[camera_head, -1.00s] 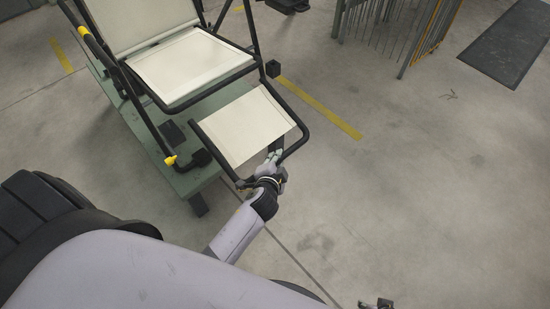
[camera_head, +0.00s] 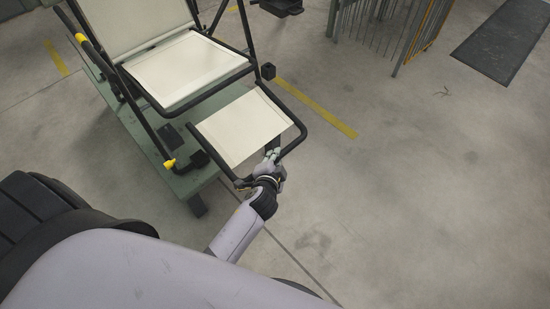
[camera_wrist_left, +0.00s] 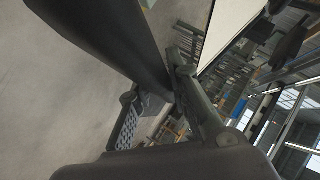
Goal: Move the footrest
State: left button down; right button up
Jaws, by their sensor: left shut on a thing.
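The footrest (camera_head: 242,128) is a cream panel in a black tube frame at the front of the lounger (camera_head: 181,70). It sits a little below the seat and sticks out toward me. My left gripper (camera_head: 271,158) is shut on the front bar of the footrest frame, near the middle of that edge. In the left wrist view, the dark tube (camera_wrist_left: 112,38) runs down between the fingers of my left gripper (camera_wrist_left: 165,105). A strip of the cream panel (camera_wrist_left: 230,30) shows beyond it. The fingertips are partly hidden in the head view. My right gripper is out of view.
The lounger stands on a low green platform (camera_head: 182,180). A black side bar with a yellow tip (camera_head: 169,164) runs along its left side. A rack of thin rods (camera_head: 385,20) and a dark mat (camera_head: 502,42) are at the back right. The floor on the right is clear.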

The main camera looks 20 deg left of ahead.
pick_arm(q)
jog(key=c, duration=1.8)
grip_release()
jog(key=shift+d, duration=0.15)
jog(key=shift+s, duration=0.1)
jog(key=v, duration=1.2)
